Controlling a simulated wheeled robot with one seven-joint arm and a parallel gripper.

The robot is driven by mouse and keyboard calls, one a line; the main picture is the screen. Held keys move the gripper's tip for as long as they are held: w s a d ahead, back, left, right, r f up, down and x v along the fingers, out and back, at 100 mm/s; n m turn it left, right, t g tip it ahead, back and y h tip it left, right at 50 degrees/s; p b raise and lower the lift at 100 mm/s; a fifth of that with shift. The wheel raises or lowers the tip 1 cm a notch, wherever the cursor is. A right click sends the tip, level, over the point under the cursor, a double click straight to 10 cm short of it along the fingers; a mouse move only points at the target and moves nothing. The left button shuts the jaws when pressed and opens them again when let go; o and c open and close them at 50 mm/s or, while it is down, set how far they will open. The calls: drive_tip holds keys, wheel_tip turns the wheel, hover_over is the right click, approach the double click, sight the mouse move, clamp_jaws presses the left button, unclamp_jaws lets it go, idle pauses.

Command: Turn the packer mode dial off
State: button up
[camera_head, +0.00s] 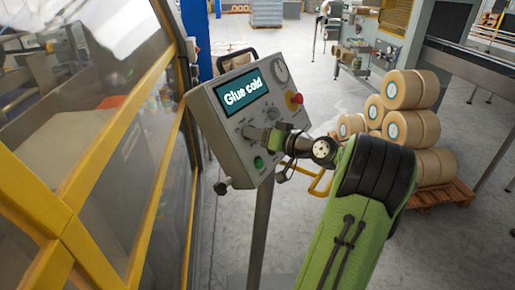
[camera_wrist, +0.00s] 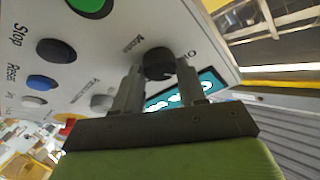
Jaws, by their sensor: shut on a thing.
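The grey control panel (camera_head: 206,112) stands on a post, its screen (camera_head: 242,94) reading "Glue cold". In the wrist view, a black round dial (camera_wrist: 158,64) sits on the panel face beside a small printed label too blurred to read surely. My gripper (camera_wrist: 158,75) has one finger on each side of this dial and is shut on it. In the head view, my gripper (camera_head: 250,132) reaches the panel face below the screen, and the dial is hidden or too small to make out. The dial's pointer setting cannot be read.
A red emergency stop (camera_head: 294,100), a gauge (camera_head: 281,73) and a green button (camera_head: 258,163) are on the panel. The wrist view shows a blue button (camera_wrist: 42,82) and a grey knob (camera_wrist: 102,102). A yellow-framed guard (camera_head: 125,100) stands left; rolls (camera_head: 409,90) are stacked right.

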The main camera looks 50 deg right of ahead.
drive_tip(key=n+b, duration=0.1)
drive_tip(key=n+y+b, duration=0.1)
drive_tip(key=n, duration=0.1)
drive_tip(key=shift+d+f, duration=0.15)
drive_tip(key=shift+f, duration=0.1)
drive_tip(key=shift+r+n+y+b, duration=0.15)
drive_tip(key=shift+n+y+b, duration=0.65)
drive_tip(key=shift+n, duration=1)
drive_tip(key=o, duration=1.1)
drive_tip(key=shift+c, duration=0.2)
drive_tip(key=p+v, duration=0.1)
drive_tip(key=v, duration=1.5)
drive_tip(key=shift+p, duration=0.3)
drive_tip(key=shift+w+d, duration=0.15)
